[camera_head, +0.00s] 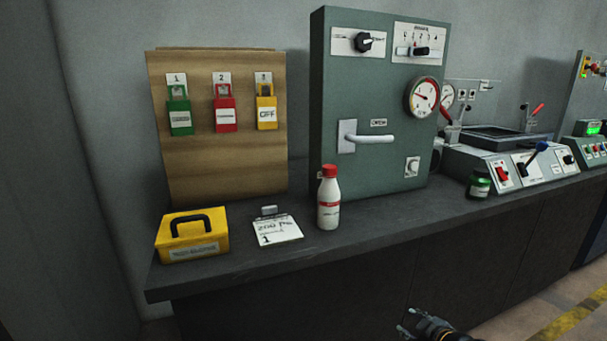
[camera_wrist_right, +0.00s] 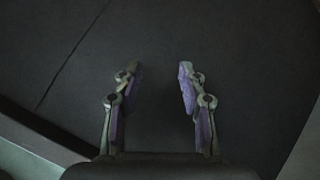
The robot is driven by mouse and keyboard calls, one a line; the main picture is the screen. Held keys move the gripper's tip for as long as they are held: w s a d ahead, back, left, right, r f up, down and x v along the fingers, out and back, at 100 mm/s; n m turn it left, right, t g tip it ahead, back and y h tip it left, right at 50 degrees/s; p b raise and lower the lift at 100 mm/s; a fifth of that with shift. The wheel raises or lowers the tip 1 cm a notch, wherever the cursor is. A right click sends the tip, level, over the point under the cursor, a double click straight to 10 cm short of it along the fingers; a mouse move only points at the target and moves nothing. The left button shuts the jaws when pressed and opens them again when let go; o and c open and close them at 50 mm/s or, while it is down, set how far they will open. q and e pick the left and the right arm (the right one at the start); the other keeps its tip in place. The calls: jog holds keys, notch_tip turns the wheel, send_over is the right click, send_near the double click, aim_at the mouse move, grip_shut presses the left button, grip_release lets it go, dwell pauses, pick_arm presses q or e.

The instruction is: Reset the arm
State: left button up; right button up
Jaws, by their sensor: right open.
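My right gripper (camera_head: 408,326) shows at the bottom edge of the head view, low in front of the counter and apart from everything on it. In the right wrist view its two fingers (camera_wrist_right: 160,80) are spread apart with nothing between them. Behind them is only a plain dark surface. The rest of my right arm is mostly cut off by the head view's lower edge. My left gripper is not in the head view.
A dark counter (camera_head: 300,262) holds a yellow box (camera_head: 192,246), a notepad (camera_head: 277,232), a white bottle with red cap (camera_head: 328,205), a green jar (camera_head: 479,185) and a grey-green cabinet (camera_head: 350,95). A wooden board (camera_head: 215,165) carries three padlocks. The floor (camera_head: 545,318) shows at lower right.

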jog(key=s+a+f+m+g+h, duration=0.3)
jog(key=s+f+m+g, duration=0.6)
jog(key=s+f, duration=1.95)
pick_arm(q)
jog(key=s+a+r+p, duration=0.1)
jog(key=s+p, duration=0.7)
jog(key=p, duration=0.4)
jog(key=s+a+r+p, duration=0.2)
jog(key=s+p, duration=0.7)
jog(key=p, duration=0.3)
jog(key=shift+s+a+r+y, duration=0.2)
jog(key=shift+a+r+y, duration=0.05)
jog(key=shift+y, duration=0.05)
pick_arm(e)
jog(key=s+d+r, duration=0.1)
jog(key=s+r, duration=0.1)
jog(key=s, duration=0.8)
jog(key=s+d+r, duration=0.1)
jog(key=s+r, duration=0.1)
jog(key=s, duration=0.8)
jog(key=shift+d+r+m+g, duration=0.15)
jog(key=shift+d+m+g, duration=0.15)
jog(key=shift+g, duration=0.1)
jog(key=shift+a, duration=0.1)
